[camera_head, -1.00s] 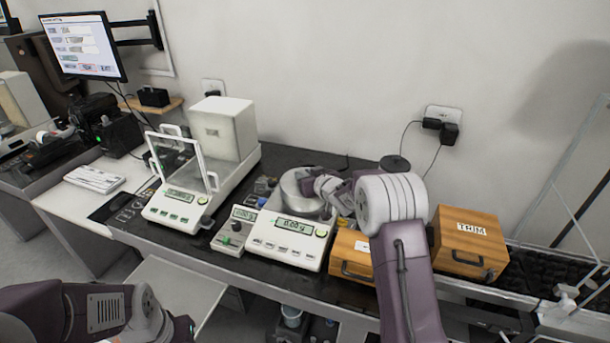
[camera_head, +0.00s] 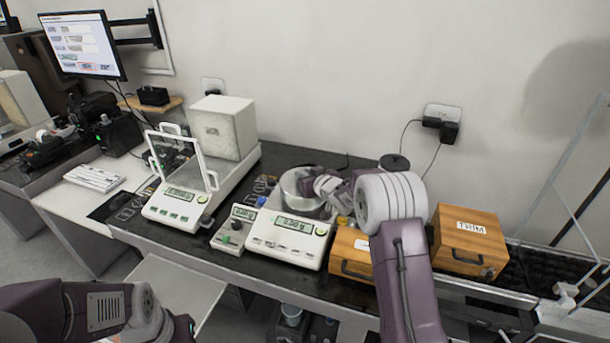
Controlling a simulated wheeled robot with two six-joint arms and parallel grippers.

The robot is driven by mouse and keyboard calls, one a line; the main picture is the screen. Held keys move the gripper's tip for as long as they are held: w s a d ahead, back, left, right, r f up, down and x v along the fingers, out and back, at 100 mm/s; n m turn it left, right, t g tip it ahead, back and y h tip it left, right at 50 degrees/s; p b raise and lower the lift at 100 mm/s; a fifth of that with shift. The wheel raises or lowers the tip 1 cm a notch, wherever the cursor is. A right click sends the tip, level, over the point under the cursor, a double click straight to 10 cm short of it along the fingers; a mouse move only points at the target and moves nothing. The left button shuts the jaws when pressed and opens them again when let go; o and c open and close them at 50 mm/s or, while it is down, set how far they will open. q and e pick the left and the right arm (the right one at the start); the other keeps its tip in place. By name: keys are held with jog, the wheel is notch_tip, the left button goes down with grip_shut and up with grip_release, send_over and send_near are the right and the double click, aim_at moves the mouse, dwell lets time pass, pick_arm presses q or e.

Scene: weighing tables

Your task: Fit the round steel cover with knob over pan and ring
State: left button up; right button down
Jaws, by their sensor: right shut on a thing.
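A round steel piece (camera_head: 291,186) with a shiny rounded wall sits at the balance pan, behind the display of the top-loading balance (camera_head: 288,241). It looks like the steel cover. My right gripper (camera_head: 312,183) reaches over it from the right and is shut on it at the top. The fingers and wrist hide the knob and the right part of the steel piece. The pan and ring cannot be made out beneath it, so I cannot tell how it is seated. My left arm shows at the lower left, with its gripper out of view.
A glass-doored balance (camera_head: 176,203) stands to the left, with a small control box (camera_head: 233,229) between the balances. The black bench (camera_head: 130,222) has little free room.

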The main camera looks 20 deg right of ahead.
jog(key=shift+f+b, duration=0.75)
jog(key=shift+f, duration=0.35)
jog(key=shift+f, duration=0.1)
jog(key=c, duration=1.1)
grip_release()
jog(key=v, duration=0.9)
